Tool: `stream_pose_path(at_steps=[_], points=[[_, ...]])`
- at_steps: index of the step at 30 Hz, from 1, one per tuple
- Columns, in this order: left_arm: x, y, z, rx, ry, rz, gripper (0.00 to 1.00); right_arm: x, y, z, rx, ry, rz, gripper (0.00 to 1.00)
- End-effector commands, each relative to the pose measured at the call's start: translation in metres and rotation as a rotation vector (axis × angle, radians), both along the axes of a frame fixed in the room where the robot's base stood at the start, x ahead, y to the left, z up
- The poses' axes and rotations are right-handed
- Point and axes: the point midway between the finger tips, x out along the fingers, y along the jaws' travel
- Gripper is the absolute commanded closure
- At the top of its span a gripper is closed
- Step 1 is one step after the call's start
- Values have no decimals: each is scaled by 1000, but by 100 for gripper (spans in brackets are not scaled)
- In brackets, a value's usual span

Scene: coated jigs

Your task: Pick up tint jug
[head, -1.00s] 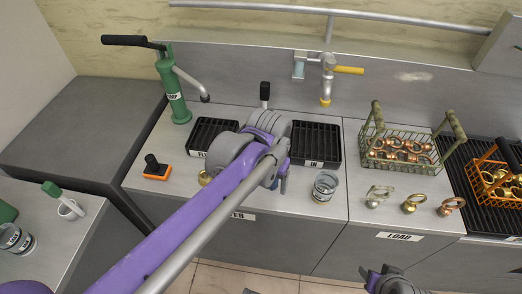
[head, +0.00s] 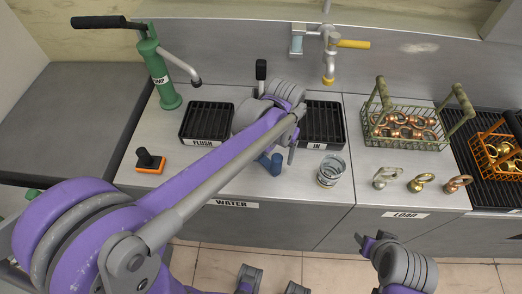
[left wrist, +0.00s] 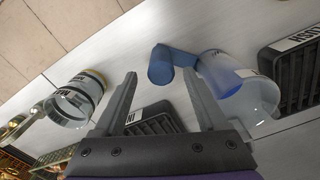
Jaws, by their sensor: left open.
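The tint jug (left wrist: 222,82) looks to be the see-through vessel with blue in its lower part, at the right of the left wrist view. Its thick blue handle (left wrist: 160,66) points toward the middle; the handle also shows in the head view (head: 276,164), where my left arm hides the body. My left gripper (left wrist: 160,76) is open and empty, its fingertips either side of the handle in the picture; I cannot tell how far above it they are. My right gripper (head: 366,243) is low in the head view, in front of the counter; its jaws are unclear.
A clear jar (head: 331,170) stands right of the handle. Black grates (head: 207,122) lie behind, with a green pump (head: 163,80) at back left and an orange-based switch (head: 150,161). Rings (head: 421,182) and a wire basket (head: 405,131) are at right.

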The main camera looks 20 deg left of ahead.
Motion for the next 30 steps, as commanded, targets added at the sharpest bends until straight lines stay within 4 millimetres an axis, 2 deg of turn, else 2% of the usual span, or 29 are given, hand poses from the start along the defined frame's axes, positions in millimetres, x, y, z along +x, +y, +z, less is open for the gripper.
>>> stream_pose_path(at_steps=[9,19,30], points=[[-2,2,-44,0,0,1,26,-1,0,-2,0,1,0,50],[-2,2,-49,0,0,0,28,-1,0,-2,0,1,0,50],[-2,2,-49,0,0,0,94,-1,0,-2,0,1,0,50]])
